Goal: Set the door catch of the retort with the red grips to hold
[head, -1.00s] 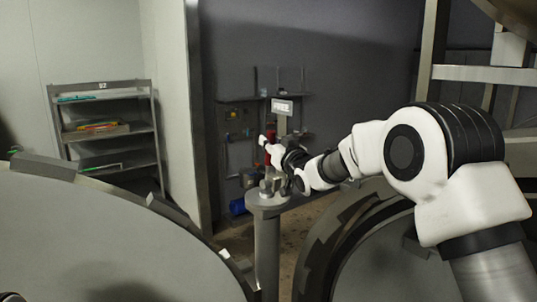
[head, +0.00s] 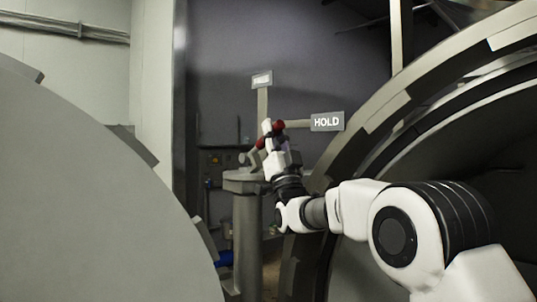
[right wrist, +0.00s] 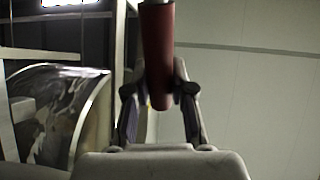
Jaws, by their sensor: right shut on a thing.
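A sign reading HOLD (head: 327,121) is on an arm to the right of the grips. My right gripper (head: 270,134) is at the red grips and partly hides them and the catch. In the right wrist view a dark red grip (right wrist: 158,50) runs down between the fingers of my right gripper (right wrist: 158,92), which is shut on it. My left gripper is not in view.
A large grey round door (head: 90,200) fills the left. An open round retort rim (head: 375,120) curves close along the right, beside my right arm. A second small plate (head: 262,79) stands above the post, its text unreadable. A grey wall is behind.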

